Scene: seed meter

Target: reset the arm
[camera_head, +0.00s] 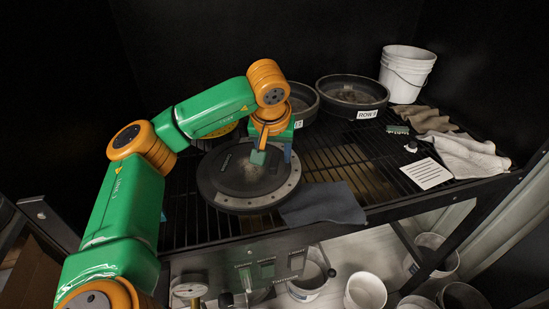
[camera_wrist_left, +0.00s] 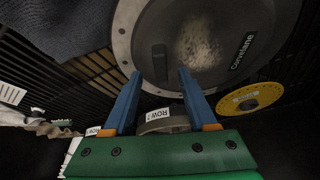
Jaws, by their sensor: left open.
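My left arm, green and orange, comes in from the left in the head view. My left gripper (camera_head: 272,158) is above the round dark seed meter housing (camera_head: 240,186), which lies on the black slatted rack. In the left wrist view the two blue fingers of the left gripper (camera_wrist_left: 157,82) are apart with nothing held between them. The round dark housing (camera_wrist_left: 142,20) with its bolted rim, a raised bar and a "Convelante"-like label shows beyond the fingertips. My right gripper is not in view.
Two dark round pans, one labelled ROW 7 (camera_head: 352,94), stand at the back. White buckets (camera_head: 407,72), cloths (camera_head: 468,155) and a paper card (camera_head: 426,173) are at the right. A dark grey cloth (camera_head: 322,204) lies beside the housing. A yellow disc (camera_wrist_left: 250,98) lies on the rack. More buckets stand below.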

